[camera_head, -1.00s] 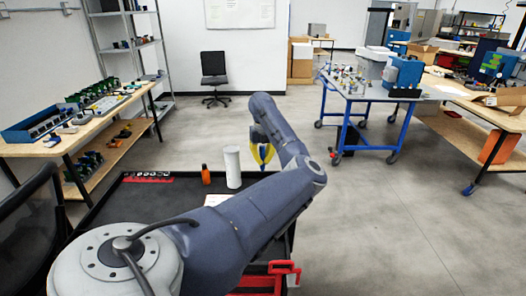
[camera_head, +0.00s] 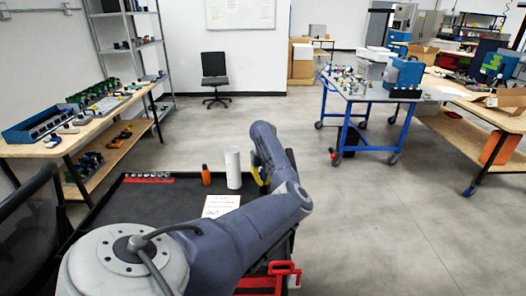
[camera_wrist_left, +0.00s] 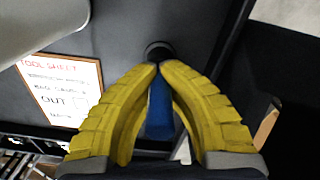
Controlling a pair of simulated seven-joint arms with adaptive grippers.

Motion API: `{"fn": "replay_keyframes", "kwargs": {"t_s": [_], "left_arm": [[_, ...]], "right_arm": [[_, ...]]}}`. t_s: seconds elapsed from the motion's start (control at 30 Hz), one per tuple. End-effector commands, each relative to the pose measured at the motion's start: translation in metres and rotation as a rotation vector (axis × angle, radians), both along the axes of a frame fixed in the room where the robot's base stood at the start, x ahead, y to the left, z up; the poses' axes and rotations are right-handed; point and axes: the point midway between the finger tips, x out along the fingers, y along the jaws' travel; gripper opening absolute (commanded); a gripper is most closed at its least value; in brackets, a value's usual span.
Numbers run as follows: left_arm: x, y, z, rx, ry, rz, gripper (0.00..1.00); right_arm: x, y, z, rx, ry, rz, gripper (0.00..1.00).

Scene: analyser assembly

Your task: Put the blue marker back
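My left gripper (camera_head: 262,178) points down over the far right part of the black work surface (camera_head: 160,205), just right of a white cylinder (camera_head: 233,168). In the left wrist view its yellow fingers (camera_wrist_left: 159,67) are closed around the blue marker (camera_wrist_left: 159,112), which shows between them. A dark round thing (camera_wrist_left: 158,49) lies just beyond the fingertips; I cannot tell whether the marker touches it. The marker's lower end is hidden. My right gripper is in neither view.
An orange bottle (camera_head: 206,175) stands left of the cylinder. A red rack (camera_head: 147,178) lies at the far left. A red frame (camera_head: 283,270) is at the front right.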

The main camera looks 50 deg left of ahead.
Motion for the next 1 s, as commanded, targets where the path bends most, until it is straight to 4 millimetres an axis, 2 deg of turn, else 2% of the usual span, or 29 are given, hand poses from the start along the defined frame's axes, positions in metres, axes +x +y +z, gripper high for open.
{"fn": "replay_keyframes", "kwargs": {"t_s": [0.4,0.63,0.87,1.0], "left_arm": [[0.0,-0.0001,-0.0035,-0.001,0.0,0.0,0.0],[0.0,-0.0001,-0.0035,0.0,-0.001,0.0,0.27],[0.0,-0.0001,-0.0032,0.0,0.0,0.0,0.27],[0.0005,0.0,0.0033,0.0,-0.001,0.0,0.27]], "right_arm": [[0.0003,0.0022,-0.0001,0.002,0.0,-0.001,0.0],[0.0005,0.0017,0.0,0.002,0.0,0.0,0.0],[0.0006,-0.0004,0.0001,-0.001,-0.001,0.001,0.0],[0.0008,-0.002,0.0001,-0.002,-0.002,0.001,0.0]]}}
